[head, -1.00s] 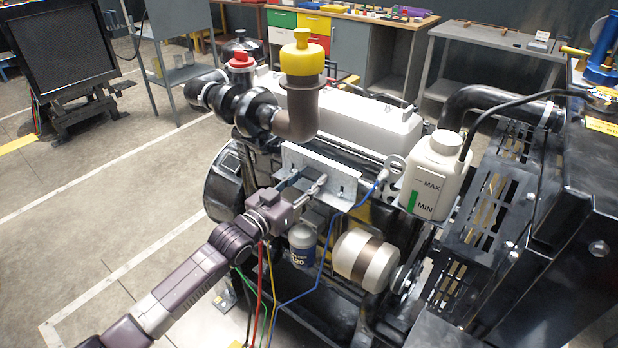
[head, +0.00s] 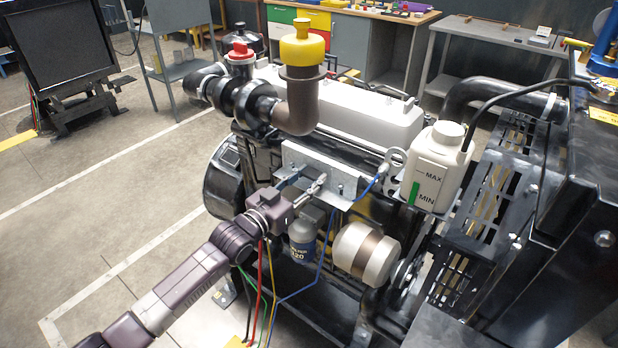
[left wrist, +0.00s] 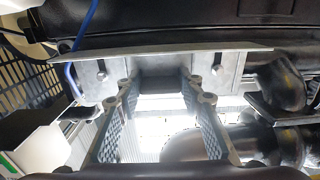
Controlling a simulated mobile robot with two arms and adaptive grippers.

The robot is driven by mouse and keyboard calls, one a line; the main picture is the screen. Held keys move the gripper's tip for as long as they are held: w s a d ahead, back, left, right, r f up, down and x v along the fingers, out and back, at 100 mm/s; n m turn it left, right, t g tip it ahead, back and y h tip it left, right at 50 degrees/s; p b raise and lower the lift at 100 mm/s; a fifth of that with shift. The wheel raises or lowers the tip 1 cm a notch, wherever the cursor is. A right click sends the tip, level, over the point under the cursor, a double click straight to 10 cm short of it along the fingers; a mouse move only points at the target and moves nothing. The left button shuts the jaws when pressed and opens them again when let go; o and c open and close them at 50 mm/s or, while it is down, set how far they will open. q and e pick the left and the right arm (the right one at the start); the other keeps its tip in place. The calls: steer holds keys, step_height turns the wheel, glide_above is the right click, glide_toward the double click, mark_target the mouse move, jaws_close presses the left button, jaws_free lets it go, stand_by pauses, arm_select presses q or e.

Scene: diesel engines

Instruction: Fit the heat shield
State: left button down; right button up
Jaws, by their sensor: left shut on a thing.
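The heat shield (head: 332,172) is a bent silver metal plate with slots. It lies against the near side of the engine, below the brown elbow pipe and the white cover. My left gripper (head: 303,184) is shut on its lower edge from the near left. In the left wrist view, the shield (left wrist: 103,73) spans the frame edge-on, with a slot on each side. The fingers of my left gripper (left wrist: 163,92) reach up to its middle part. I cannot tell whether the shield is seated against the engine. My right gripper is not in view.
The brown elbow pipe (head: 298,105) with its yellow cap stands just above the shield. The white coolant tank (head: 434,170) is to the right.

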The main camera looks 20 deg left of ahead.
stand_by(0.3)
arm_select(q)
steer(key=c, duration=1.2)
jaws_free()
steer(key=shift+c, duration=0.2)
steer(key=shift+f, duration=0.15)
steer(key=shift+c, duration=0.4)
steer(key=shift+s, duration=0.15)
steer(key=shift+p+v, duration=0.85)
steer(key=shift+v, duration=0.1)
steer(key=p+v, duration=0.2)
steer(key=v, duration=0.3)
